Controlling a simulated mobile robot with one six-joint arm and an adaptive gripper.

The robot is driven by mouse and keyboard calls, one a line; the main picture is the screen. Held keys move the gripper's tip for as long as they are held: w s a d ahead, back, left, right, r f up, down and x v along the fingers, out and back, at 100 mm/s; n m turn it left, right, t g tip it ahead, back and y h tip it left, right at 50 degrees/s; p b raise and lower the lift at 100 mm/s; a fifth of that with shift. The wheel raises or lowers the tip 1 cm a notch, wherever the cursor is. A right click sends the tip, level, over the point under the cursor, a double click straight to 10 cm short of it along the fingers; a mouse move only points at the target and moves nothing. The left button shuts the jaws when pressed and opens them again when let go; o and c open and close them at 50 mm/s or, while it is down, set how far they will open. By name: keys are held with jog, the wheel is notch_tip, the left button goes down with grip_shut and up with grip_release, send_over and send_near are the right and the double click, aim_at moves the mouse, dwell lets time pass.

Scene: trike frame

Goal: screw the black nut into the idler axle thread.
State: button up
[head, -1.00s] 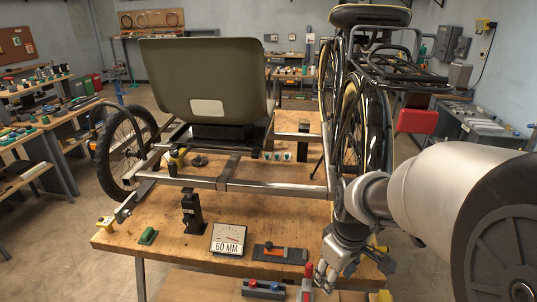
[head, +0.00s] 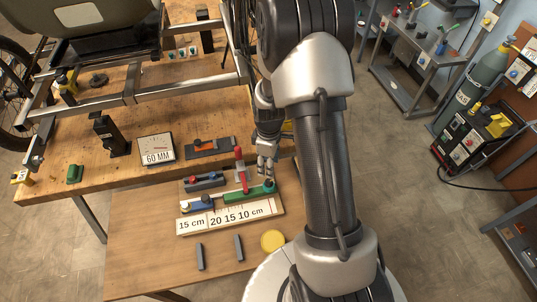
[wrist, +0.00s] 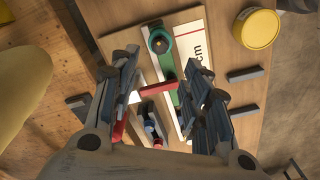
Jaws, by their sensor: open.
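My gripper (head: 267,163) hangs beside the right end of the small board in the head view. In the wrist view its two jaws (wrist: 158,98) stand apart with nothing gripped. Between and beyond them lie a green block (wrist: 168,62) and a teal ring with a dark centre (wrist: 159,41). The same green block (head: 245,194) lies on the board in the head view. I cannot tell which part is the black nut; a dark round disc (head: 98,80) lies on the bench at left. The idler axle thread cannot be made out.
A yellow round tin (head: 272,241) stands near the front. Two grey bars lie before the board. The trike frame (head: 130,85) spans the bench at left.

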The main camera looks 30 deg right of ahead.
aim_at(269, 182)
notch_tip(269, 182, down, 10)
jog(key=shift+r+b, duration=0.15)
jog(key=shift+b, duration=0.85)
jog(key=shift+c, duration=0.5)
grip_shut()
jog(key=shift+m, duration=0.9)
jog(key=shift+m+b, duration=0.35)
jog(key=shift+m, duration=0.45)
jog(key=shift+m, duration=0.9)
